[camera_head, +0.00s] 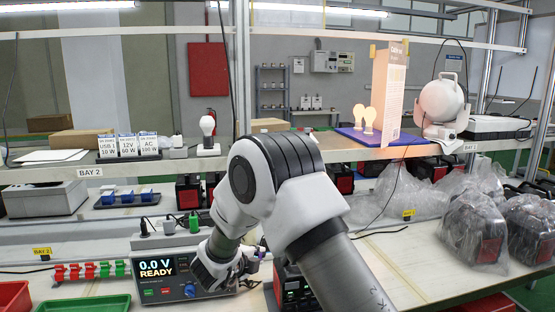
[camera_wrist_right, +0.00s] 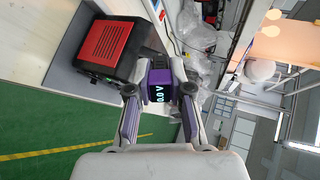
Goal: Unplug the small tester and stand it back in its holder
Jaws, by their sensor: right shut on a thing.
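The small tester (camera_wrist_right: 159,92) is a purple block with a dark screen reading 0.0 V. It sits between the fingers of my right gripper (camera_wrist_right: 159,90), which is shut on it. In the head view my right gripper (camera_head: 244,266) is low, between the grey meter and a power station (camera_head: 294,287), and a bit of the purple tester (camera_head: 261,252) shows at its tip. The power station (camera_wrist_right: 118,52) shows red and black in the wrist view, close beside the tester. I cannot tell whether the tester touches a socket. I cannot make out its holder. My left gripper is out of view.
The grey meter (camera_head: 165,275) reads 0.0 V READY. Small red and green clips (camera_head: 90,271) and trays (camera_head: 92,304) lie at left. Bagged power stations (camera_head: 474,232) stand at right.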

